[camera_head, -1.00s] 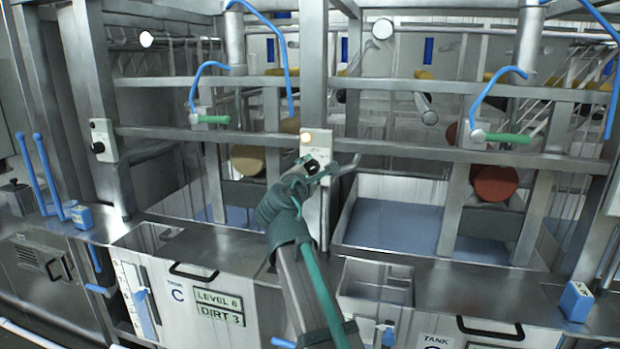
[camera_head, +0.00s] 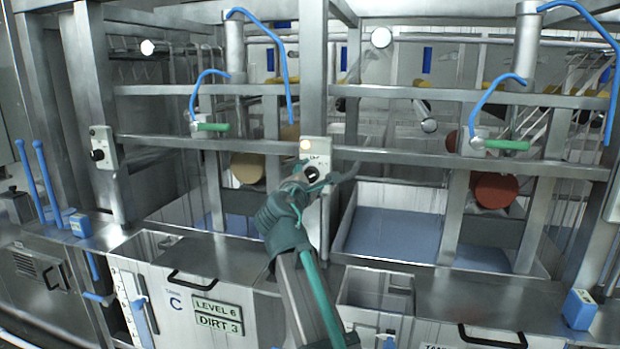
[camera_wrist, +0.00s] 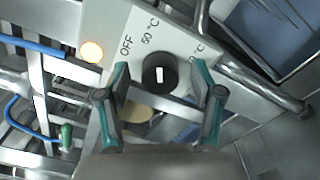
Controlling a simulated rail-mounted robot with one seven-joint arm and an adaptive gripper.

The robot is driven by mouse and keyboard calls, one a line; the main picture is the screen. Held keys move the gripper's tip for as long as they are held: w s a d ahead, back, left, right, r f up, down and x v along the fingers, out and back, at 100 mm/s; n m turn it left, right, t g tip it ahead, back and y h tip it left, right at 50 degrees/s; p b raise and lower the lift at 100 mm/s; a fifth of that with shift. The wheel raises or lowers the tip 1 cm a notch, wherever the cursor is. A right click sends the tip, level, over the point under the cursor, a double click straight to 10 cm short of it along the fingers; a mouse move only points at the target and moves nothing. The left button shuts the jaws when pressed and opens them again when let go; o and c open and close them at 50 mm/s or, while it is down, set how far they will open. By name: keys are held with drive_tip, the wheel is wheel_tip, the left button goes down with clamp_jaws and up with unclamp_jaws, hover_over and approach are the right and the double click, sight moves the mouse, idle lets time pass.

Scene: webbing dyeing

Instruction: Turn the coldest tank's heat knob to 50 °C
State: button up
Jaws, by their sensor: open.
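A pale control box (camera_head: 316,150) on the middle post carries a black heat knob (camera_head: 311,173) and a glowing lamp. In the wrist view the knob (camera_wrist: 160,73) has a white mark that stands roughly upright in the picture. The labels OFF and 50 °C (camera_wrist: 149,32) are printed above it; another °C label at the right is partly hidden. My gripper (camera_wrist: 163,80) is open, with one finger on the left and one on the right of the knob. I cannot tell whether they touch it. In the head view my gripper (camera_head: 320,180) is at this box.
Another control box (camera_head: 103,148) with a black knob sits on the left post. Horizontal metal rails (camera_head: 470,160) cross beside my arm. Tanks with blue liquid (camera_head: 395,235) lie behind the front ledge. A sign (camera_head: 219,315) reads LEVEL 6, DIRT 3.

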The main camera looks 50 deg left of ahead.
drive_tip(key=v, duration=1.2)
idle(0.3)
